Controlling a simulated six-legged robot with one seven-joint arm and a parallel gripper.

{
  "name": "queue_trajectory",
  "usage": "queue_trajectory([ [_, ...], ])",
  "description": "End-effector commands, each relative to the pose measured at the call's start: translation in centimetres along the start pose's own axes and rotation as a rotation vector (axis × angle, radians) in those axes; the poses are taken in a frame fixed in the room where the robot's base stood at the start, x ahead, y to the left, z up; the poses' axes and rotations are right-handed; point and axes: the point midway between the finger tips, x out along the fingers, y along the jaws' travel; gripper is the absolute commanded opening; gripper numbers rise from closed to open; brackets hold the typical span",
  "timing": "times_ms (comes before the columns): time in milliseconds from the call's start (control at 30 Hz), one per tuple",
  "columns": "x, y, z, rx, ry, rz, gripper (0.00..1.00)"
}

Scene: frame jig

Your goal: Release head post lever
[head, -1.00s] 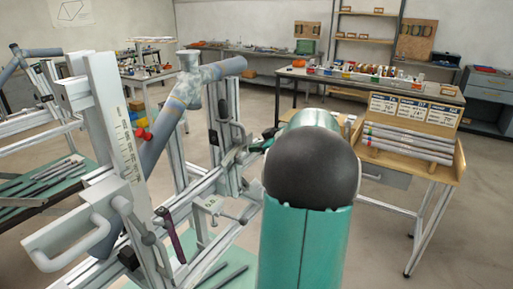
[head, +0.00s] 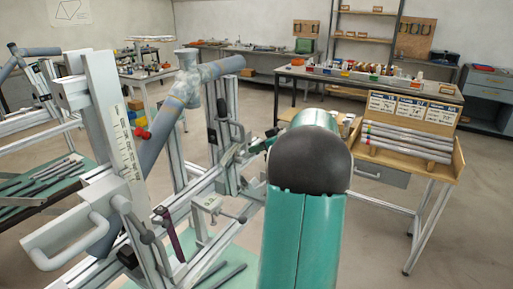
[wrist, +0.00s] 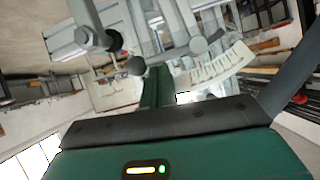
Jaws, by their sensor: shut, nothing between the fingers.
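The jig's upright post (head: 221,150) stands left of my arm, with a black-handled lever (head: 222,107) on it. I cannot tell for certain which lever is the head post lever. A grey-blue bicycle frame (head: 183,88) is clamped in the jig. My gripper (head: 264,143) is partly hidden behind my teal arm and close to the right side of the post's clamp parts. In the wrist view, my gripper's green fingers (wrist: 158,75) are shut and empty. A dark-ended handle (wrist: 114,41) and a grey round knob (wrist: 198,45) lie beyond them; contact cannot be told.
A white post with a ruler scale (head: 127,150) and a large grey handle (head: 75,240) stands at the left. A purple-handled lever (head: 171,235) is low on the jig. A wooden rack of tubes (head: 410,140) stands at the right. Open floor lies between.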

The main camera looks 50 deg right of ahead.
Motion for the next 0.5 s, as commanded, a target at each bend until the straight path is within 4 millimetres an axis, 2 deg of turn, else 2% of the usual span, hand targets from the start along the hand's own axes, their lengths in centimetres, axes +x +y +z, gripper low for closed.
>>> queue_trajectory([
  [300,0.7,0.9,1.5,0.233,-0.001,-0.13,0.0],
  [500,1.1,1.0,2.1,0.234,-0.001,-0.13,0.0],
])
